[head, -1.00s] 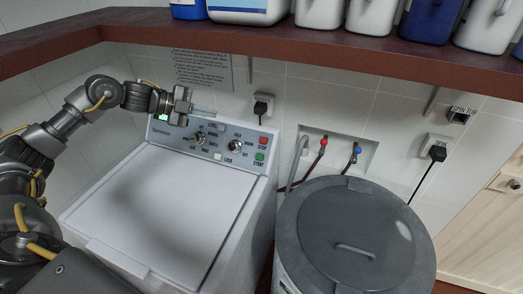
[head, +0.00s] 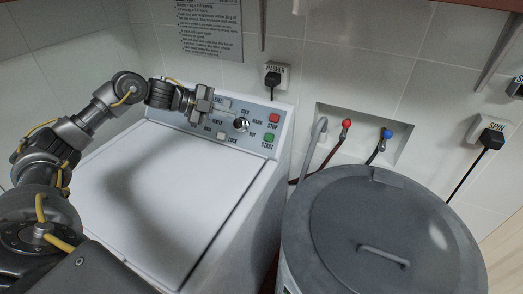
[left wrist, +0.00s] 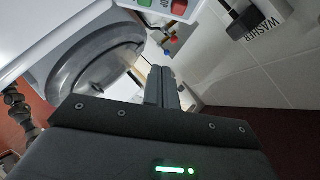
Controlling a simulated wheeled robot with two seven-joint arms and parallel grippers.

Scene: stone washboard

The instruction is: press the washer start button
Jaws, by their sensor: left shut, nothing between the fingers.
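The white washer (head: 160,190) stands below, with a blue-grey control panel along its back edge. The green start button (head: 269,137) is at the panel's right end, just below the red stop button (head: 274,117). The green button also shows at the top edge of the left wrist view (left wrist: 179,8). My left gripper (head: 230,118) is shut and empty, its fingers pointing right in front of the panel near a round knob (head: 241,125). Its tips are left of the start button and apart from it. In the left wrist view the closed fingers (left wrist: 161,88) show. My right gripper is not in view.
A grey round-lidded spinner tub (head: 365,225) stands right of the washer. Red and blue taps (head: 347,123) with hoses sit in a wall recess. A black plug (head: 272,79) is in the washer socket above the panel. Open air lies between gripper and buttons.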

